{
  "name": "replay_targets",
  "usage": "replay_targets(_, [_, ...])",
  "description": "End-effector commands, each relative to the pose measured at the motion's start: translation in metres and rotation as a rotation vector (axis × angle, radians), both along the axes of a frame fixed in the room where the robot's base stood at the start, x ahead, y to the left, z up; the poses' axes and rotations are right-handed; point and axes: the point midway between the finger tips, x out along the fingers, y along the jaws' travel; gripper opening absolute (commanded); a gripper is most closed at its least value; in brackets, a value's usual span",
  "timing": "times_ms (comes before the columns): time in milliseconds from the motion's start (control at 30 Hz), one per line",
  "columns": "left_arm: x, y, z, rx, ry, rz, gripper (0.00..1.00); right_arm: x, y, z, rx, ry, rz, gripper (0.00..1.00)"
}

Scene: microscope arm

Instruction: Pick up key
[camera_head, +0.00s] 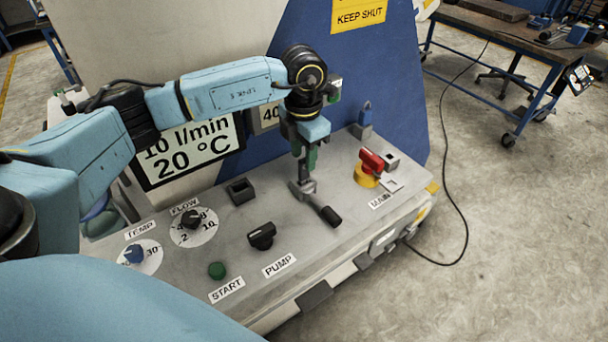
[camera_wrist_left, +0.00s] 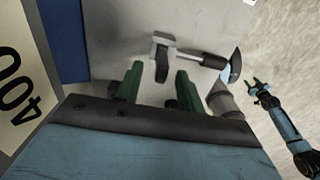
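My left gripper (camera_head: 304,160) points down above the grey control panel (camera_head: 215,255), over a grey metal piece with a black handle (camera_head: 326,212). I cannot tell for sure whether this piece is the key. In the left wrist view its metal head (camera_wrist_left: 160,48) shows just beyond the tips of the green fingers (camera_wrist_left: 158,80), and its black handle runs right.
A red switch on a yellow base (camera_head: 367,170) and a blue upright piece (camera_head: 363,122) stand right of the gripper. A black socket block (camera_head: 240,191), PUMP switch (camera_head: 262,236), green START button (camera_head: 217,270) and two knobs are left. A display (camera_head: 190,150) stands behind.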

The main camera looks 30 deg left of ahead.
Motion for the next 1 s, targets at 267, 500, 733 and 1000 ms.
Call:
replay_targets(267, [-0.002, -0.002, -0.040, 0.000, 0.004, 0.000, 0.38, 0.000, 0.000, 0.005, 0.000, 0.000, 0.000, 0.46])
replay_targets(500, [-0.001, -0.002, -0.049, -0.001, 0.000, -0.001, 0.38, -0.001, 0.000, 0.005, 0.000, 0.000, 0.000, 0.46])
replay_targets(733, [-0.001, -0.002, -0.048, -0.001, 0.002, -0.001, 0.20, -0.001, 0.000, 0.005, 0.000, 0.000, 0.000, 0.46])
replay_targets(1000, [-0.001, -0.002, -0.048, -0.002, 0.001, -0.001, 0.00, -0.001, 0.000, 0.005, 0.000, 0.000, 0.000, 0.46])
